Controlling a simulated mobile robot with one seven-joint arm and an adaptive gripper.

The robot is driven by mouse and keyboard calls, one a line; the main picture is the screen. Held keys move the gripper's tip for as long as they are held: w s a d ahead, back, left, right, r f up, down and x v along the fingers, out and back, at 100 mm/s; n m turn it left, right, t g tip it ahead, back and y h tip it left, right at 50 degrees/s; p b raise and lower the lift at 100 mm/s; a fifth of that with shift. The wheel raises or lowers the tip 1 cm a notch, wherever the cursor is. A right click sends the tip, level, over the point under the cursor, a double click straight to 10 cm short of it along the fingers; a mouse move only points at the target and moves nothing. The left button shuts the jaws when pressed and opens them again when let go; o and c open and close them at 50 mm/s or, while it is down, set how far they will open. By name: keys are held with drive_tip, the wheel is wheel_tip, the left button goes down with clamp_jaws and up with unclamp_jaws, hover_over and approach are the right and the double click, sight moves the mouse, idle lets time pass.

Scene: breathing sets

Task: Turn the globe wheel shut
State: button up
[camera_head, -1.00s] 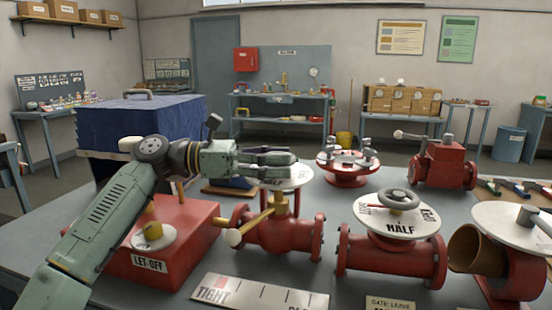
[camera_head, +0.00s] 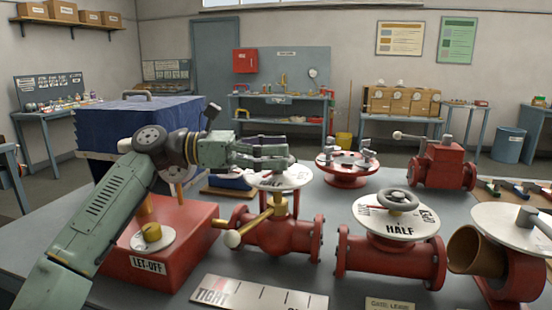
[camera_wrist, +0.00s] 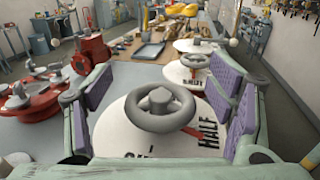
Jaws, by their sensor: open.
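In the wrist view a grey handwheel (camera_wrist: 160,125) sits on a white dial (camera_wrist: 108,125) lettered HALF. A small red pointer (camera_wrist: 191,131) shows at its rim, near HALF. My gripper (camera_wrist: 163,76) is open, its purple-padded fingers to either side of the wheel with gaps to it. In the head view my gripper (camera_head: 286,157) reaches rightward just over the dial (camera_head: 295,179) of a red round-bodied valve (camera_head: 283,237); the fingers hide most of the wheel. I cannot tell if they touch it.
A second wheel valve (camera_head: 390,258) with a HALF dial stands to the right. A yellow lever (camera_head: 250,228) juts from the near valve. A red LET-OFF box (camera_head: 175,250) lies under my arm. A red flange (camera_head: 346,176) and lever valve (camera_head: 442,165) stand behind.

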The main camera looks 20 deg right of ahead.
wheel_tip(320, 180, up, 8)
drive_tip(key=shift+f, duration=0.1)
idle(0.4)
